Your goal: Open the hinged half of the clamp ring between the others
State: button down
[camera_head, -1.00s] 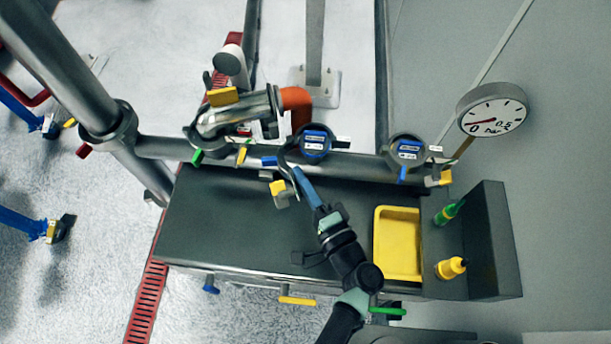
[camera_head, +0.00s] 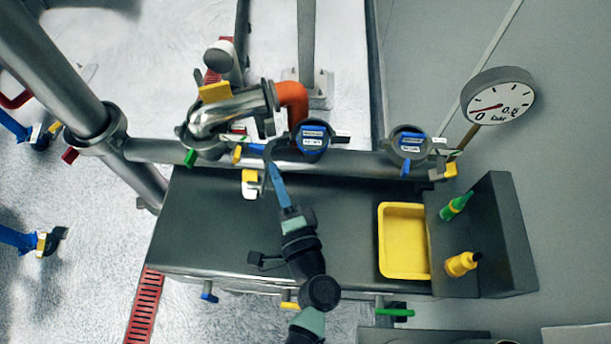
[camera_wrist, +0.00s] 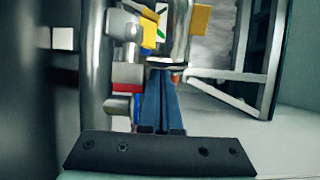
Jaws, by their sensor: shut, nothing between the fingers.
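The middle clamp ring (camera_head: 313,137) sits on the horizontal pipe between a left clamp near the steel elbow (camera_head: 190,135) and a right clamp (camera_head: 407,143). A dark curved piece (camera_head: 267,152), apparently its hinged half, stands out to the left of the ring. A yellow-and-white fitting (camera_head: 249,184) hangs beside it. My gripper (camera_head: 271,166) is shut and empty, its blue fingers reaching up against or just beside the curved piece; contact cannot be told. The wrist view shows the closed fingers (camera_wrist: 161,95) pointing at metal parts by the pipe.
The steel elbow (camera_head: 225,115) and an orange pipe bend (camera_head: 292,98) rise behind the pipe. A dark bench (camera_head: 200,235) lies below, with a yellow tray (camera_head: 404,240) and green and yellow bottles (camera_head: 461,263) at right. A dial gauge (camera_head: 497,97) stands at upper right.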

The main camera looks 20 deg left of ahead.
jog(key=shift+s+a, duration=0.1)
jog(key=shift+a, duration=0.15)
dwell(0.3)
jog(key=b+v, duration=0.4)
jog(key=v, duration=0.9)
